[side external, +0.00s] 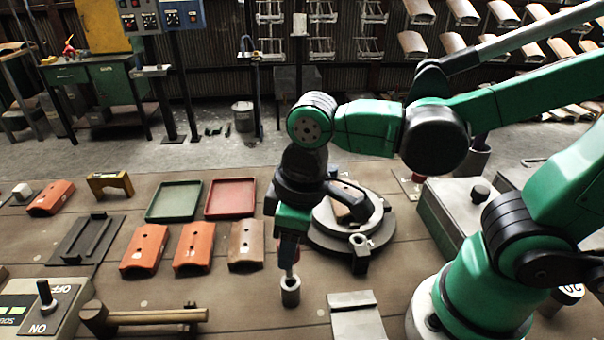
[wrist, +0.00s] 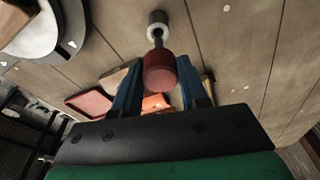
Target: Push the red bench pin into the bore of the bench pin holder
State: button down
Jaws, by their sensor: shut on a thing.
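The pin's thin dark shank points toward the holder's ring (wrist: 158,19) and overlaps the bore there. In the side view the shank (side external: 289,271) meets the holder's top; how deep the tip sits in the bore is hidden.
A round turntable (side external: 322,240) stands just right of my gripper. Orange tiles (side external: 193,248) lie to the left, with a green tray (side external: 174,202) and a red tray (side external: 230,198) behind. A hammer (side external: 145,317) lies front left, and a grey block (side external: 357,318) stands front right.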

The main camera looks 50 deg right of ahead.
aim_at(292, 275)
jog(key=shift+f, duration=2.6)
dwell(1.4)
jog(key=c, duration=0.7)
grip_release()
jog(key=o, duration=0.6)
jog(key=shift+c, duration=0.2)
jog(key=shift+r, duration=2.95)
jog(key=w+d+r+m+t, duration=0.1)
jog(key=w+d+m+t, duration=0.1)
jog(key=d, duration=0.3)
jog(key=w+d+r+m+t, duration=0.1)
jog(key=w+d+m+t, duration=0.1)
jog(key=d+m+t, duration=0.1)
jog(key=shift+d+r+m+t+h, duration=0.3)
jog(key=shift+d+m+h, duration=0.15)
jog(key=shift+d, duration=0.5)
